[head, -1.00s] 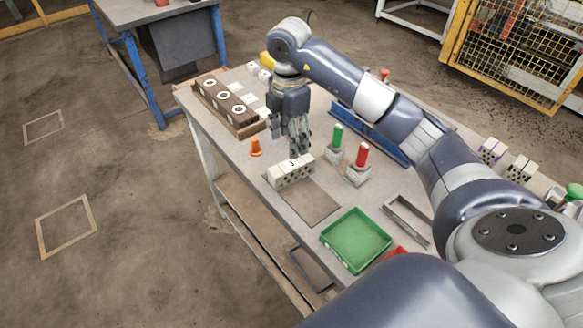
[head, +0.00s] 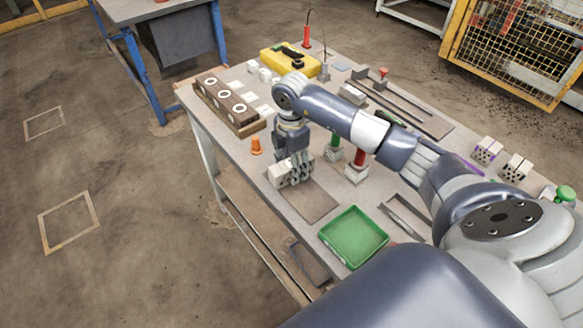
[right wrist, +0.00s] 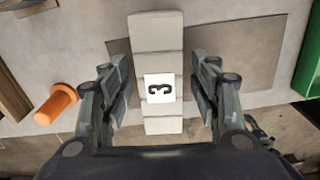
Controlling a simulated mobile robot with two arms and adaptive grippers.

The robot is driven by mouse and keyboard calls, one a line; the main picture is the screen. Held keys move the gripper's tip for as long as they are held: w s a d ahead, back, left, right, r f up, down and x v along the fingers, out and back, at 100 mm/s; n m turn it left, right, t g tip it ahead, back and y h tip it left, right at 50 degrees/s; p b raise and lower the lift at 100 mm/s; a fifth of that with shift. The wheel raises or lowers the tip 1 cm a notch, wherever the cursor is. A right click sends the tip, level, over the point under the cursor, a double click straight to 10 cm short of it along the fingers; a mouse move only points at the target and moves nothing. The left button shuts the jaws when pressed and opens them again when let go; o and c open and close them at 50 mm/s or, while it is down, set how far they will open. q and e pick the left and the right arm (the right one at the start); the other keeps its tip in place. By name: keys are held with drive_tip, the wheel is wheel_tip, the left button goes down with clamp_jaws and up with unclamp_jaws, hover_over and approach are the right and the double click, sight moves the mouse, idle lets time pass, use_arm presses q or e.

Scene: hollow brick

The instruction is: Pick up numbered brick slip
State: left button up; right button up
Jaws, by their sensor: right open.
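The numbered brick slip (right wrist: 157,115) is a white label with a black 3, lying on top of a pale hollow brick (right wrist: 156,35) in the right wrist view. In the head view the brick (head: 279,177) stands on the table at the edge of a brown mat, partly hidden by my right gripper. My right gripper (right wrist: 160,95) is open, with one finger on each side of the brick and a gap to it on both sides. It also shows in the head view (head: 297,172), low over the brick. My left gripper is not in view.
An orange cone-like piece (head: 256,145) stands left of the brick. A green tray (head: 354,238) lies to the front right. A brown rack (head: 228,105) sits at the left.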

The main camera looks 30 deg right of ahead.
drive_tip(key=c, duration=1.3)
drive_tip(key=shift+r, duration=0.1)
drive_tip(key=shift+c, duration=0.2)
